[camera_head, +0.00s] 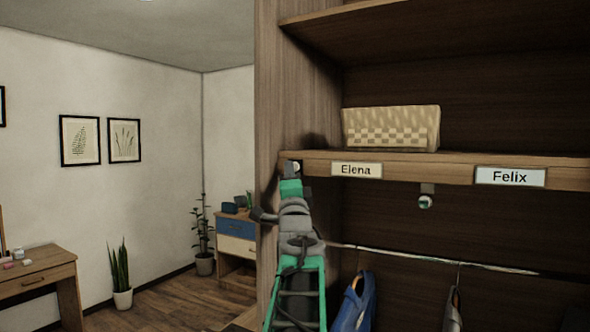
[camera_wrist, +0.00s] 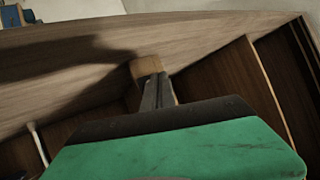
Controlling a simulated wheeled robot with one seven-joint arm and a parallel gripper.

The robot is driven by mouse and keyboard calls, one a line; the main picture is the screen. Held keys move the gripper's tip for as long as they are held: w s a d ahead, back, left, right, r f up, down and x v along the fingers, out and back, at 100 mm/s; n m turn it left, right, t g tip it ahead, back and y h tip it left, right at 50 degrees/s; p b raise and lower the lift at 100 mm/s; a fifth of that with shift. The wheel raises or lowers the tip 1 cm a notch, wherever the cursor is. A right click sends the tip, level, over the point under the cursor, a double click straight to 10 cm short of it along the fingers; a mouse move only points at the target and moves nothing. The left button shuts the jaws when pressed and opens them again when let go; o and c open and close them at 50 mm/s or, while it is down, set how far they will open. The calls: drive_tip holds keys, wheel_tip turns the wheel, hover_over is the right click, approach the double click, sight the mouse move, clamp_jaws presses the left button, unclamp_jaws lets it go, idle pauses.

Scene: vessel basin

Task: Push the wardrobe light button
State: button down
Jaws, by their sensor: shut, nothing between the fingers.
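The open wooden wardrobe fills the right of the head view, with its shelf (camera_head: 460,168) across the middle. My gripper (camera_head: 292,172) is raised at the shelf's left end, close to the upright side panel. The wrist view shows its fingers (camera_wrist: 156,88) together and empty, their tips at or very near a small tan block (camera_wrist: 146,66) on the wood; contact cannot be told. A small round pale-and-green fitting (camera_head: 425,202) hangs under the shelf, right of my gripper, and may be a light button. A pale round spot (camera_head: 296,167) shows by my fingertips, partly hidden.
Name plates "Elena" (camera_head: 356,170) and "Felix" (camera_head: 510,177) are on the shelf edge. A woven basket (camera_head: 390,128) stands above. Below are a rail (camera_head: 430,258) and hanging clothes (camera_head: 356,302). The side panel (camera_head: 285,85) stands close to my arm.

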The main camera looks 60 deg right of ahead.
drive_tip(key=shift+w+d, duration=0.1)
drive_tip(key=shift+d, duration=0.4)
idle(0.5)
drive_tip(key=shift+a+f, duration=0.1)
drive_tip(key=shift+a, duration=0.05)
drive_tip(key=shift+a+b, duration=0.8)
drive_tip(key=shift+b, duration=0.15)
drive_tip(key=a+b, duration=0.1)
drive_tip(key=a, duration=0.1)
drive_tip(key=a+b, duration=0.4)
drive_tip(key=shift+s, duration=0.4)
